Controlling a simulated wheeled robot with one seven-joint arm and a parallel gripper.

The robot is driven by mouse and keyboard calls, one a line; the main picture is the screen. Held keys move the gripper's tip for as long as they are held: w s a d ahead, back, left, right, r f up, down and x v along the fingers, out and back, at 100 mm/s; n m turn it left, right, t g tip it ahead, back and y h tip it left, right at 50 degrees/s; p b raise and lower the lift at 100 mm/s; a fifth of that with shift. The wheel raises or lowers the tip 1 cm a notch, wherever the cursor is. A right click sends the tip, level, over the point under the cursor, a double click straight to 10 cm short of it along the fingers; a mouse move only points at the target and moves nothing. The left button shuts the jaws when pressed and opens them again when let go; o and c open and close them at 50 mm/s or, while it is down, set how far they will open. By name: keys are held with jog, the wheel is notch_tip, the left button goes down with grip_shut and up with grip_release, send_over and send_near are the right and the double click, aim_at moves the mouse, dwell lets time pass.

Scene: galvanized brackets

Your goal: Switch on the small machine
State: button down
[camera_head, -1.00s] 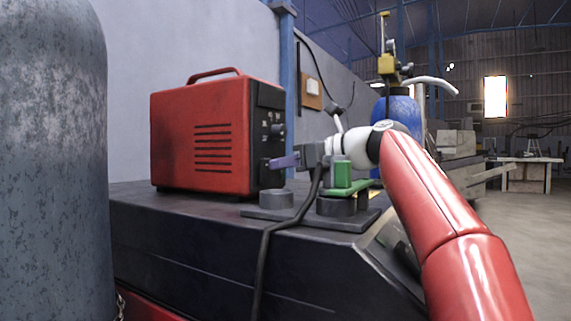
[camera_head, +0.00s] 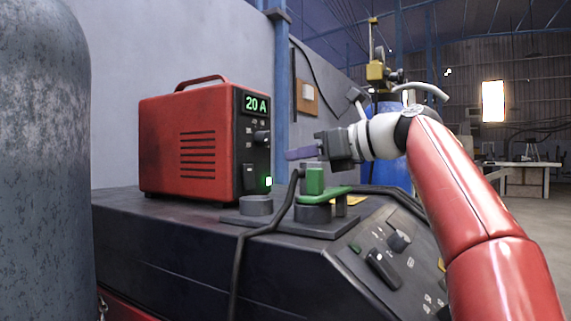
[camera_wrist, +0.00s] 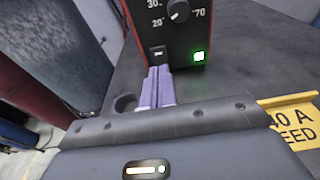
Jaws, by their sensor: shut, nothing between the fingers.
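The small machine (camera_head: 190,150) is a red box with a top handle and a black front panel, standing on a dark bench-like cabinet. Its display (camera_head: 256,104) reads "20 A" in green, and a green light (camera_head: 268,181) glows low on the panel. The wrist view shows its dial (camera_wrist: 178,11), a dark rocker switch (camera_wrist: 158,53) and the lit green light (camera_wrist: 199,56). My gripper (camera_head: 290,155) is shut and empty, its purple fingers to the right of the panel and apart from it. In the wrist view the fingertips (camera_wrist: 158,72) point toward the switch.
A green clamp-like part (camera_head: 315,182) and grey round pieces (camera_head: 256,205) stand on a plate in front of the machine. A black cable runs down the cabinet (camera_head: 170,245). A large grey cylinder (camera_head: 45,160) stands at left, and a blue cylinder (camera_head: 390,172) stands behind my arm.

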jog(key=d, duration=0.1)
jog(key=s+d+r, duration=0.2)
jog(key=shift+s+d+r, duration=0.1)
jog(key=shift+s+d, duration=0.15)
jog(key=shift+d, duration=0.1)
dwell(0.3)
